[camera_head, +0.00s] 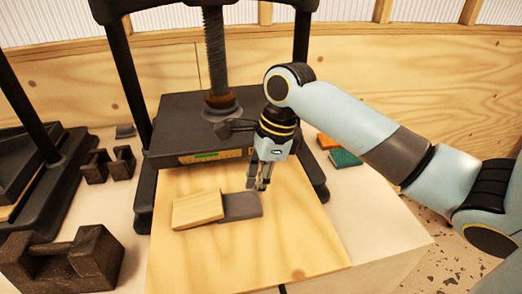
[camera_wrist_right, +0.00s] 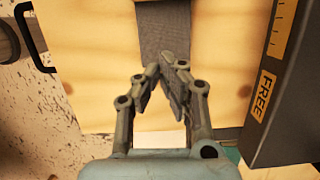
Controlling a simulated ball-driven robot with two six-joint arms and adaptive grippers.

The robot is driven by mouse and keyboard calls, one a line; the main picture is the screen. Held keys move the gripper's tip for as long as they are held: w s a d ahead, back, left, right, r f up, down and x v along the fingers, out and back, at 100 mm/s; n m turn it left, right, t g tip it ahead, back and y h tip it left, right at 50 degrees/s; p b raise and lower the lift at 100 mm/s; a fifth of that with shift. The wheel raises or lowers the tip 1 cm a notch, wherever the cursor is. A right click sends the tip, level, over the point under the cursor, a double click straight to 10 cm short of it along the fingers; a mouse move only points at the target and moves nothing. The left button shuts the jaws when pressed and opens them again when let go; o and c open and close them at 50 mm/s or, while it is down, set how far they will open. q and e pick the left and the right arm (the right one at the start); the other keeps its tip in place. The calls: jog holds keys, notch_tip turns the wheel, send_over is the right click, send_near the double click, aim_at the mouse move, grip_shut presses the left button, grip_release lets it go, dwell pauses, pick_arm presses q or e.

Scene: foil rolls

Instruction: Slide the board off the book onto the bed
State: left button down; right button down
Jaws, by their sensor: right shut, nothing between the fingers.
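The board (camera_head: 198,209), a small light wooden slab, lies over the left part of the grey book (camera_head: 243,206). The book's right part sticks out bare from under it. Both are on the bed (camera_head: 250,262), a large light wooden plate. My right gripper (camera_head: 262,187) points down at the book's back right edge, shut and empty. In the right wrist view the grey book (camera_wrist_right: 163,30) is just ahead of the closed fingertips (camera_wrist_right: 166,70); I cannot tell whether they touch it. My left gripper is not in view.
A black press plate (camera_head: 190,140) with a screw stands behind the bed, close to my right gripper. Dark metal weights (camera_head: 65,265) stand at the left. Orange and green blocks (camera_head: 345,158) lie at the right. The bed's front is clear.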

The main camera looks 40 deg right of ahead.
aim_at(221, 202)
jog(key=x, duration=0.3)
jog(key=shift+a+f, duration=0.1)
jog(key=shift+f, duration=0.2)
jog(key=shift+w+a+r+p, duration=0.15)
jog(key=shift+w+a+p, duration=0.15)
jog(key=shift+a, duration=0.25)
jog(key=shift+w+a+r+p, duration=0.1)
jog(key=shift+w+a+p, duration=0.1)
jog(key=shift+w+a, duration=0.3)
jog(key=shift+w+a+f, duration=0.1)
jog(key=shift+w+a, duration=0.2)
jog(key=shift+a, duration=0.25)
jog(key=shift+w+a, duration=0.45)
jog(key=shift+a, duration=0.25)
jog(key=shift+w+a, duration=0.5)
jog(key=shift+a, duration=0.25)
jog(key=shift+s+d, duration=0.1)
jog(key=shift+d, duration=0.15)
